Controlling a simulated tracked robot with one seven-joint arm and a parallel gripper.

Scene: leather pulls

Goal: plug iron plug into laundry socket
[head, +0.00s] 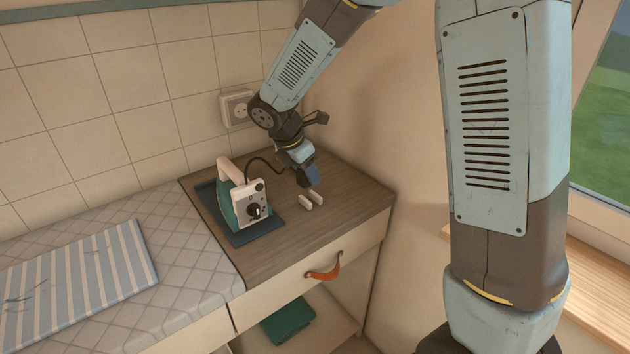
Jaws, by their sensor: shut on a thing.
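The laundry socket (236,107) is a pale box on the tiled wall, its right edge close behind my arm. The iron (230,203), teal and white with a dark knob, stands on a dark blue mat on the wooden counter. Its black cord (262,163) arcs from the iron to my gripper (309,192). My gripper is over the counter, right of the iron and below and right of the socket. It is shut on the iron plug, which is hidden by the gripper. Two small pale pieces show just below it; I cannot tell whether they are its fingertips.
A padded board (190,275) with a striped cloth (75,285) lies left of the counter (335,215). A drawer with an orange leather pull (325,268) is below the counter. A teal folded item (288,322) lies beneath. A plain wall bounds the counter's right side.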

